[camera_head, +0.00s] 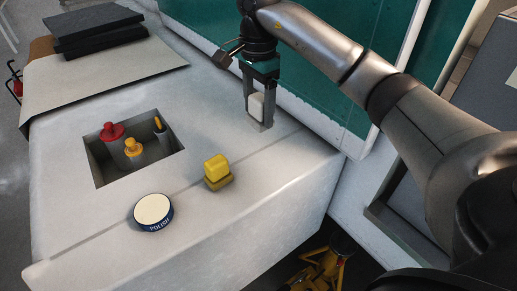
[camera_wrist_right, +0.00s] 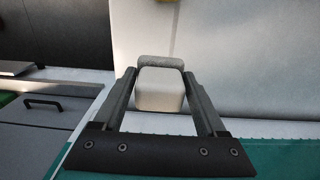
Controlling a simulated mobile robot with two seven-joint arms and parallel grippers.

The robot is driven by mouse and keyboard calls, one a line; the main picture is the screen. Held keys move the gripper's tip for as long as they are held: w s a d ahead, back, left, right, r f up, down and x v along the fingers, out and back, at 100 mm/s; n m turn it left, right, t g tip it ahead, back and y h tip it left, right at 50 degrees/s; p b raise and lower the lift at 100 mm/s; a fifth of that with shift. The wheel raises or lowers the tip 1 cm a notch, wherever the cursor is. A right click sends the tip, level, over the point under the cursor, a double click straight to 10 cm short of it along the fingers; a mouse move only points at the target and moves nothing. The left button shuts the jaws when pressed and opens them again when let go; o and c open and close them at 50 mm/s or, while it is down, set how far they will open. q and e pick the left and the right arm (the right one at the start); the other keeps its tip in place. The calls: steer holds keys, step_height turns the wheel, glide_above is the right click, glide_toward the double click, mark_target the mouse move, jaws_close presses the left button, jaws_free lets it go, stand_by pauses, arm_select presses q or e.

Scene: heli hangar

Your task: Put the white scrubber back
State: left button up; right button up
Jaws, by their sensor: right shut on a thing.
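The white scrubber (camera_head: 256,104) is between the fingers of my right gripper (camera_head: 259,118), near the back right of the pale work surface. In the right wrist view the scrubber (camera_wrist_right: 160,88) has a white block body and a greyish pad at its far end. My right gripper (camera_wrist_right: 160,88) is shut on its block body. I cannot tell whether the scrubber touches the surface below. A yellow scrubber (camera_head: 217,170) of similar shape stands on the surface, left of and nearer than my right gripper. My left gripper is out of view.
A sunken recess (camera_head: 97,172) holds red, orange and yellow-topped items. A round polish tin (camera_head: 152,212) sits near the front edge. Black slabs (camera_head: 100,30) lie on a flat sheet (camera_head: 110,75) at the back left. A green wall panel (camera_head: 310,75) rises behind my right gripper. The surface's right part is clear.

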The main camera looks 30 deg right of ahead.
step_height(320, 180, down, 7)
steer(key=shift+r, duration=0.2)
steer(key=shift+f, duration=2.5)
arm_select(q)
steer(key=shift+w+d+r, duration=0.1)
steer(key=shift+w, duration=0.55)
arm_select(e)
steer(key=o, duration=1.1)
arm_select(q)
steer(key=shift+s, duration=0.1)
arm_select(e)
steer(key=shift+o, duration=0.2)
steer(key=shift+r, duration=0.1)
